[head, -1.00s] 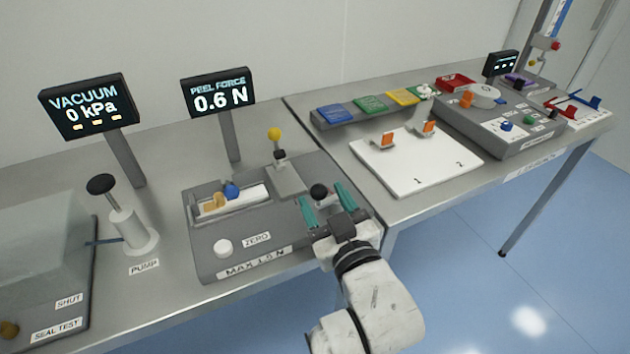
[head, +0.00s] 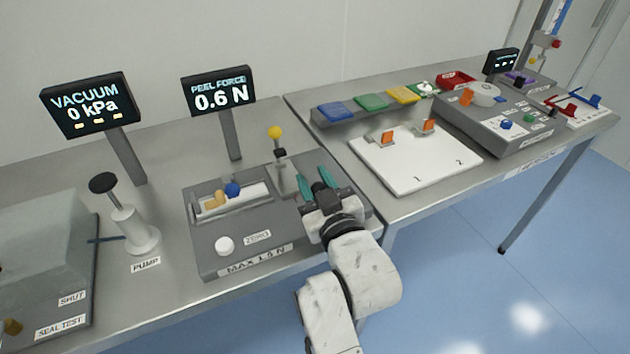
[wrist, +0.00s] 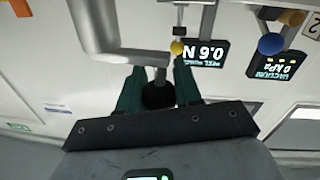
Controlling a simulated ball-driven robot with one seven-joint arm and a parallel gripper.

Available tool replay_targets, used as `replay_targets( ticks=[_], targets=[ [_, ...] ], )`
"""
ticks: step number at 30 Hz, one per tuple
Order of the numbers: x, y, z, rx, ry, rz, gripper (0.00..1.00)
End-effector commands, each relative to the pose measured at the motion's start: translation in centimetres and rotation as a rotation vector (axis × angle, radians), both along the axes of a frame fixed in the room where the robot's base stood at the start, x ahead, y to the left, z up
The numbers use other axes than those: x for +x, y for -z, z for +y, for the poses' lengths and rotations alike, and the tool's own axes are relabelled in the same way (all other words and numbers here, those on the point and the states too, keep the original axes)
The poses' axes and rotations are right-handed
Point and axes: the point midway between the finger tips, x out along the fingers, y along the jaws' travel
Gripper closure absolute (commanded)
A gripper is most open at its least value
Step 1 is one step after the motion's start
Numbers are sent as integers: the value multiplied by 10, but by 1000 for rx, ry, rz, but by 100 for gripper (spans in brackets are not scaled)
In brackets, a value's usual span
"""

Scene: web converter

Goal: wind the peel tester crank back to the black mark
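The peel tester (head: 210,262) is a grey box on the steel bench, with a white ZERO button (head: 224,245) on its near side. The crank's black round knob (wrist: 158,96) sits between my teal fingers in the wrist view, both seeming to touch it. A grey metal crank arm (wrist: 100,35) shows beyond it. My gripper (head: 315,178) is over the tester's right end, its fingers close together, and mostly hides the crank in the head view. I cannot make out the black mark.
A yellow-knobbed lever (head: 276,133) stands just left of my fingers. A blue ball (head: 232,189) and tan pieces lie in the tester's tray (head: 205,212). The pump (head: 132,230) is at left, and a white board (head: 410,178) with orange clips is at right.

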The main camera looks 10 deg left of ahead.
Motion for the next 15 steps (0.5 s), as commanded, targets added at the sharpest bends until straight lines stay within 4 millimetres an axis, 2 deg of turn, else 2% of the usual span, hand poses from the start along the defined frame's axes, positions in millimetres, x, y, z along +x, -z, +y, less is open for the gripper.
replay_targets(
  ticks=[1, 8, 15],
  targets=[
    [0, 0, 0, 0, 0, 0, 73],
    [0, 0, 0, 0, 0, 0, 95],
    [1, 4, 1, -3, 24, 3, 97]
  ],
)
